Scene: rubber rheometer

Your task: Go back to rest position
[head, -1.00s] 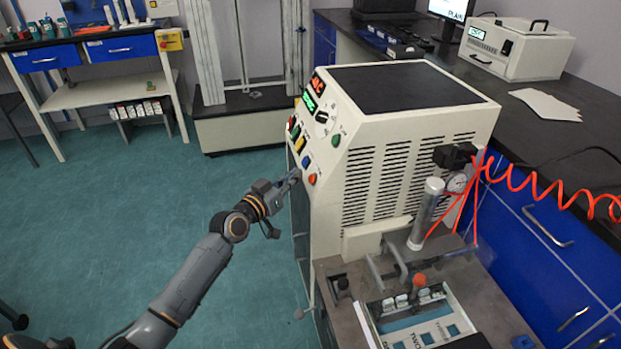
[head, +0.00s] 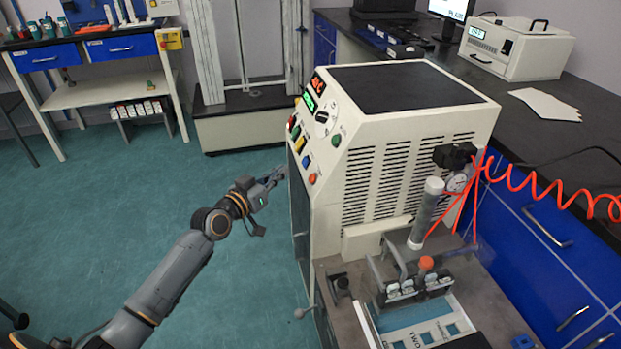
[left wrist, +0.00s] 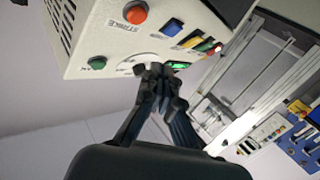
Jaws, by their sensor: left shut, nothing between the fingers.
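My left gripper (head: 281,173) is in the middle of the head view, left of the cream rheometer (head: 375,185). Its fingers are closed together and empty, just off the machine's front panel below the coloured buttons. In the left wrist view the closed fingertips (left wrist: 160,72) show in front of the panel (left wrist: 100,30). A red button (left wrist: 135,13), a green button (left wrist: 97,63) and a blue switch (left wrist: 172,27) show there. In the head view the red button (head: 312,178) is uncovered. My right gripper is not in view.
A steel bench with a clamp carriage with an orange knob (head: 426,263) stands in front of the machine. A coiled orange hose (head: 540,188) hangs at right by the dark counter (head: 540,120). The green floor (head: 110,220) at left is clear.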

